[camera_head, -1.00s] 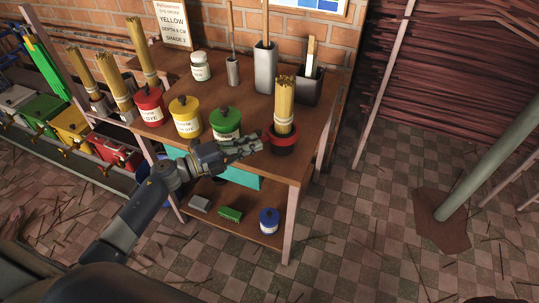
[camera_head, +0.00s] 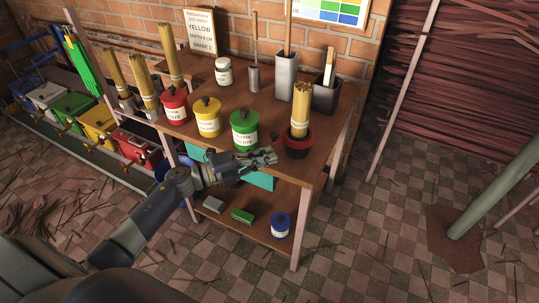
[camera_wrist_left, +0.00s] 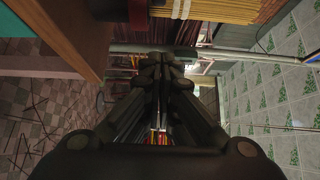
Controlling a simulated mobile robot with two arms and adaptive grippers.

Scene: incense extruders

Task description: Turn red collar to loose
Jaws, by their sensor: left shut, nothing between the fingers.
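The red collar (camera_head: 299,150) is a ring around the foot of an upright bundle of yellow sticks (camera_head: 301,105), with a dark part just above it. It stands at the table's front right corner. My left gripper (camera_head: 275,156) is shut and empty, just left of the collar and slightly nearer the front edge, apart from it. In the left wrist view the shut fingers (camera_wrist_left: 165,60) point forward. The stick bundle (camera_wrist_left: 220,10) shows at the top there, with a reddish-brown piece (camera_wrist_left: 138,14) that may be the collar. My right gripper is not in view.
Green (camera_head: 244,130), yellow (camera_head: 207,118) and red (camera_head: 174,106) dye jars stand left of the collar. Metal holders (camera_head: 287,78) are behind it. The table's front edge (camera_head: 310,181) is close below the gripper. A lower shelf (camera_head: 262,228) holds a blue jar (camera_head: 280,225).

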